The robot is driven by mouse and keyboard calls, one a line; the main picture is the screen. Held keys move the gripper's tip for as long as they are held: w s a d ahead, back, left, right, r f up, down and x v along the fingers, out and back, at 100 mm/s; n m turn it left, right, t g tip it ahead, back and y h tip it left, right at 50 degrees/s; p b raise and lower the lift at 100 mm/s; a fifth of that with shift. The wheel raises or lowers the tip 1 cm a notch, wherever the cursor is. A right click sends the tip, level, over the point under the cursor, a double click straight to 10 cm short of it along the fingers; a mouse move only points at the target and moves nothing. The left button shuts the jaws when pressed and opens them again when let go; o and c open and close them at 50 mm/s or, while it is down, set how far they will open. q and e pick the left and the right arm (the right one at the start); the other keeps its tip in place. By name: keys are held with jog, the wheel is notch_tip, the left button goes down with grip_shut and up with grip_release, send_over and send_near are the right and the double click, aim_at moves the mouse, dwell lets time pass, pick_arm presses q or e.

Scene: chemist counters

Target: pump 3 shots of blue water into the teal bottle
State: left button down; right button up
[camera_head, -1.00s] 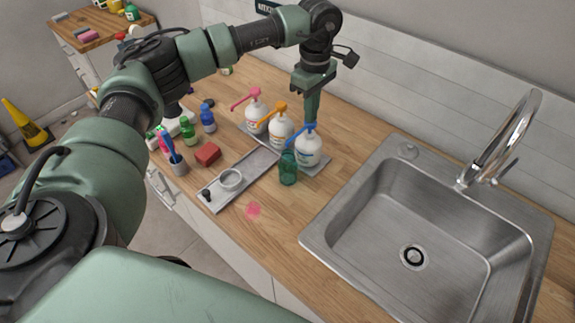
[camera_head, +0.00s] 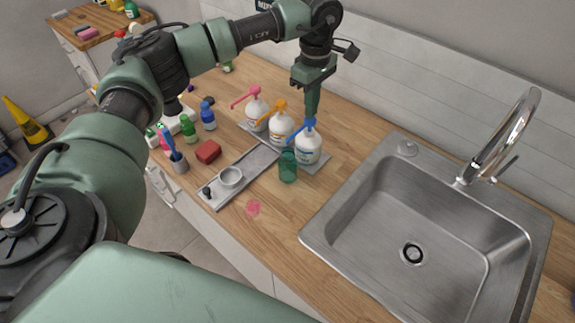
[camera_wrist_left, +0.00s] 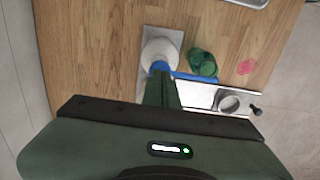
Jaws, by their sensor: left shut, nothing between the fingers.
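The teal bottle (camera_head: 288,166) stands upright on the counter, in front of the blue-pump bottle (camera_head: 307,148). The white bottle's blue pump head (camera_head: 309,124) has its spout pointing towards the teal bottle. My left gripper (camera_head: 312,113) points down just above the blue pump head, fingers together and empty. In the left wrist view, the gripper fingers (camera_wrist_left: 162,90) reach down over the blue pump (camera_wrist_left: 160,68), and the teal bottle (camera_wrist_left: 203,63) is to its right, under the spout's end. Whether the fingertips touch the pump is hard to tell. My right gripper is not visible.
White bottles with an orange pump (camera_head: 281,125) and a pink pump (camera_head: 256,110) stand left of the blue one. A pink spot (camera_head: 253,208) is on the counter. The sink (camera_head: 420,230) is at right.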

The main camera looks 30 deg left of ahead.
pick_arm(q)
jog(key=shift+f+b, duration=0.75)
jog(key=shift+f, duration=0.55)
jog(key=shift+s, duration=0.1)
jog(key=shift+r+p, duration=0.85)
jog(key=shift+r, duration=0.6)
jog(key=shift+r, duration=0.1)
notch_tip(320, 180, up, 6)
jog(key=p, duration=0.3)
